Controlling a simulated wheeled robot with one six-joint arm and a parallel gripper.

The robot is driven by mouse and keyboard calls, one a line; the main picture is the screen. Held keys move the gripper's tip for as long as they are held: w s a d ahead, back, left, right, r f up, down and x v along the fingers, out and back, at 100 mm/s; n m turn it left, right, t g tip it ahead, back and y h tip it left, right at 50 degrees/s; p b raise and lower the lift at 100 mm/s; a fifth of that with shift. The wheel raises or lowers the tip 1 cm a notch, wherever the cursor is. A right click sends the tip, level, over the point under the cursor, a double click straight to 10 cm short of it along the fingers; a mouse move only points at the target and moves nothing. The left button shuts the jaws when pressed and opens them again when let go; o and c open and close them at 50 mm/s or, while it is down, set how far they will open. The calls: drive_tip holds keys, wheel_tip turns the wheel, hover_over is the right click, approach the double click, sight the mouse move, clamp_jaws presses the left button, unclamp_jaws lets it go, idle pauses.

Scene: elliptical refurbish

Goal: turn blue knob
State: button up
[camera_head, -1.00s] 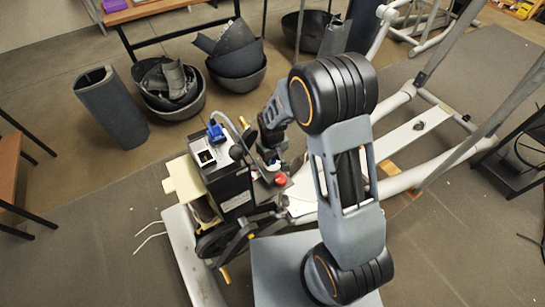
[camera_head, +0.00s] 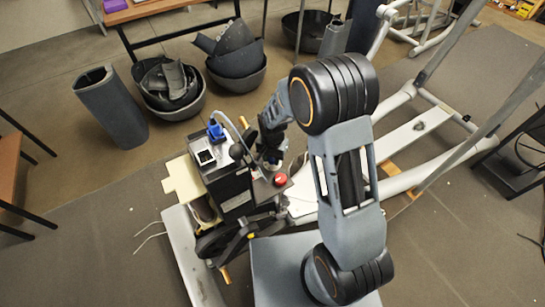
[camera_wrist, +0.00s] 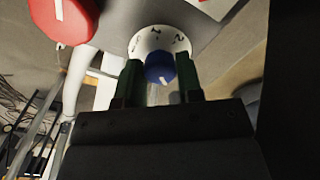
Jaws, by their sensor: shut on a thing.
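The blue knob (camera_wrist: 160,68) has a white pointer line and sits on a round white dial (camera_wrist: 160,40) with black marks, in the wrist view. My gripper (camera_wrist: 160,75) has one green-edged finger on each side of the knob and is shut on it. In the head view my gripper (camera_head: 272,158) is at the small panel on the right side of the black box, and the blue knob is hidden there. A red knob (camera_wrist: 65,18) with a white line is at the upper left of the wrist view, and it also shows in the head view (camera_head: 280,179).
The black box (camera_head: 232,188) carries a blue plug (camera_head: 215,130) with a cable and a black ball-topped lever (camera_head: 237,151). White frame tubes (camera_head: 415,175) lie to the right. Grey bins (camera_head: 172,85) stand behind on the floor.

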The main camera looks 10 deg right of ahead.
drive_tip(key=m, duration=0.6)
drive_tip(key=shift+m, duration=0.4)
idle(0.4)
drive_tip(key=o, duration=0.9)
drive_tip(key=shift+r, duration=0.1)
wheel_tip(320, 180, up, 14)
drive_tip(key=shift+f+p, duration=0.15)
drive_tip(key=shift+p, duration=0.7)
